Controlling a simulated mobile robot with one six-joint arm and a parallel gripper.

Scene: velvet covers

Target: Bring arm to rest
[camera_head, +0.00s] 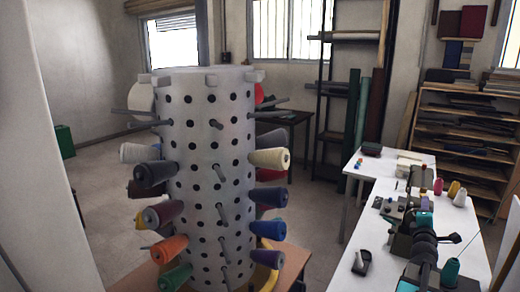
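Neither my arm nor my gripper can be made out in the head view, so the gripper's opening and anything it may hold are hidden. The nearest large thing is a pale upright cylinder (205,110) with rows of dark holes. Thread cones sit on pegs around it, among them a cream cone (270,158), a blue cone (269,229), an orange cone (169,248) and a green cone (175,277). The cylinder stands on a brown table (293,262).
At right a white table (398,210) bears a dark winding machine (424,247) with teal spools. Behind are a wooden shelf rack (465,145), fabric rolls (363,118) and a dark side table (288,118). A green box (64,141) stands at left. Open floor (318,215) lies between the tables.

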